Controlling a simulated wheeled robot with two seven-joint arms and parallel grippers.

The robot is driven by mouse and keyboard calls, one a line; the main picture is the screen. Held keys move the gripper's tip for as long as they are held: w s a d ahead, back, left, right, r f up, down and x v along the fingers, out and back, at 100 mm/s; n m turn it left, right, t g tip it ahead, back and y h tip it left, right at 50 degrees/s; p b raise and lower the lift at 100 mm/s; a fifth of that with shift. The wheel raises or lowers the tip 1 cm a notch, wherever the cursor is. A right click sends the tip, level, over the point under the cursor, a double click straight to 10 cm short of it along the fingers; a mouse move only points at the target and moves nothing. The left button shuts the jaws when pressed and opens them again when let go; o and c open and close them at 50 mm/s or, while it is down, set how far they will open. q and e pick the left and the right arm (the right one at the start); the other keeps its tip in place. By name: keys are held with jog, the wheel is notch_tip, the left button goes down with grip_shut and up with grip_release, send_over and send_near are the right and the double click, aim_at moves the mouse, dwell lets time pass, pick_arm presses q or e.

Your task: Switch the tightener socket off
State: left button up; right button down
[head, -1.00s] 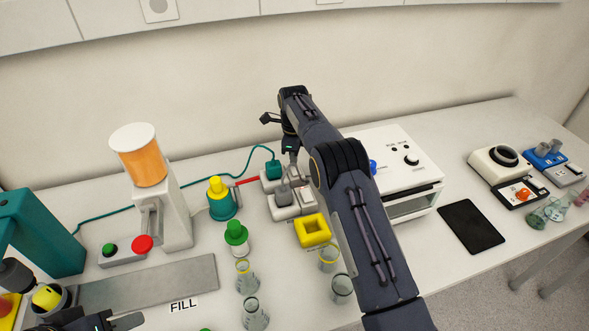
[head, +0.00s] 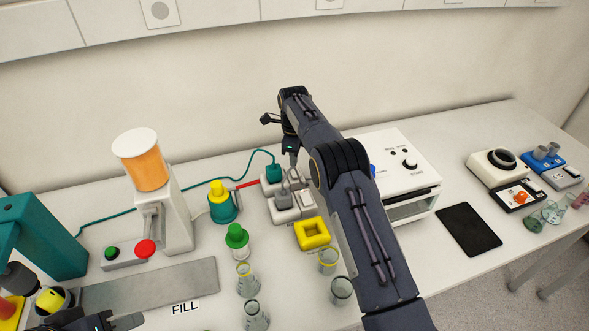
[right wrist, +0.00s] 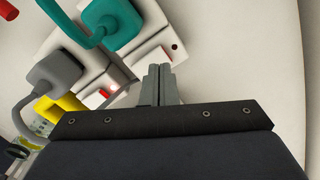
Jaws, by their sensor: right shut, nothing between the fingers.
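A light grey socket block (head: 281,213) stands on the bench; it holds a teal plug (head: 274,173) at the back and a grey plug (head: 284,199) in front. The teal plug's cable runs left toward a teal machine (head: 45,235). In the right wrist view, the teal plug (right wrist: 118,22) has a white switch area (right wrist: 152,58) beside it, and red shows on a switch (right wrist: 103,93) near the grey plug (right wrist: 55,75). My right gripper (right wrist: 160,70) is shut and empty, its tips close to the teal plug's switch; contact is unclear. My left gripper (head: 125,321) is partly cut off at bottom left.
A yellow square ring (head: 312,234), a green-capped bottle (head: 237,238) and several glass beakers stand in front of the sockets. A white box with knobs (head: 395,165) stands right of them. A yellow-and-teal device (head: 221,203) is to the left.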

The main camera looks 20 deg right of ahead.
aim_at(295, 170)
jog(key=shift+r, duration=2.4)
jog(key=s+d+r+n+t+y+b, duration=0.1)
jog(key=s+d+r+n+y+b, duration=0.15)
jog(key=s+d+r, duration=0.45)
jog(key=s+d+r+n+t, duration=0.2)
jog(key=s+r+n, duration=0.5)
jog(key=s, duration=0.6)
jog(key=s+a+f+n+t, duration=0.1)
jog(key=s+n, duration=0.3)
jog(key=s, duration=0.4)
jog(key=s+a+f+n+t+y+b, duration=0.1)
jog(key=s+a+f+n, duration=0.3)
jog(key=s, duration=0.5)
jog(key=s+a+f+n+b, duration=0.1)
jog(key=s+a+f+n, duration=0.2)
jog(key=s, duration=0.5)
jog(key=shift+s+n+t, duration=0.25)
jog(key=shift+n+t, duration=0.15)
jog(key=shift+n, duration=0.35)
